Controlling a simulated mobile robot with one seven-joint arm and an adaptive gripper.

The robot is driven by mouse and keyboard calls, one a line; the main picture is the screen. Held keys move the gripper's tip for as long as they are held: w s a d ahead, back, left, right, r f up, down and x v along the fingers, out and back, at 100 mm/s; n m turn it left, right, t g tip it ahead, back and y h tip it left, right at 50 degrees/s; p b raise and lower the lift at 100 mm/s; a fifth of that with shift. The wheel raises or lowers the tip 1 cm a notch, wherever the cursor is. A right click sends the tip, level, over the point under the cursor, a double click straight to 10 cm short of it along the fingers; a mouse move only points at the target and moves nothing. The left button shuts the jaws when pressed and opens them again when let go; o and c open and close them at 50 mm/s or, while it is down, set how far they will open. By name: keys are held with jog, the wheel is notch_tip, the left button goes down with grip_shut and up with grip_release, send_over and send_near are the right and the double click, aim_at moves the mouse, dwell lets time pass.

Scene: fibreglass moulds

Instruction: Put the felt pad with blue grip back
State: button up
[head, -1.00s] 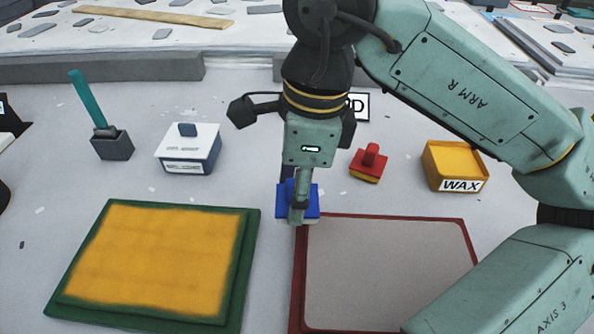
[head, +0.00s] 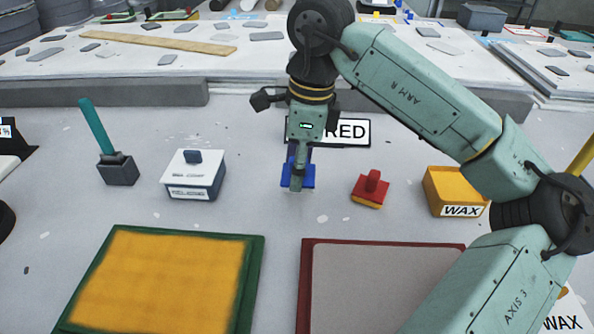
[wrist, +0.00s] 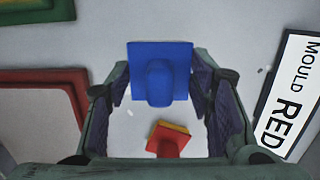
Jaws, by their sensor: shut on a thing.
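The felt pad with blue grip (head: 308,174) is in my gripper (head: 297,180), a square blue piece with a rounded blue grip. In the wrist view the blue pad (wrist: 160,52) sits between my gripper's two fingers (wrist: 160,85), which are shut on its grip. It is over bare table behind the red mould (head: 380,275) and in front of the MOULD RED sign (head: 355,131). Whether its underside touches the table I cannot tell. A similar pad with a red grip (head: 370,189) stands to its right, and shows low in the wrist view (wrist: 167,143).
A white-topped box with blue handle (head: 194,176) and a dark holder with a teal stick (head: 117,170) stand to the left. A yellow WAX box (head: 455,190) is at right. The green-rimmed mould (head: 160,280) lies front left. Bare table surrounds the held pad.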

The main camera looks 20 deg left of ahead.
jog(key=shift+w+a, duration=0.1)
jog(key=shift+w, duration=0.2)
jog(key=shift+w+a+f+b, duration=0.15)
jog(key=shift+f+b, duration=0.3)
jog(key=shift+f, duration=0.45)
jog(key=shift+w+f+b, duration=0.15)
jog(key=shift+f+b, duration=0.25)
jog(key=shift+f, duration=0.5)
jog(key=shift+f, duration=0.25)
jog(key=o, duration=1.1)
jog(key=shift+r, duration=0.2)
jog(key=r, duration=0.4)
jog(key=d+r, duration=0.1)
jog(key=r, duration=0.7)
jog(key=shift+w+d, duration=0.15)
jog(key=shift+d, duration=0.05)
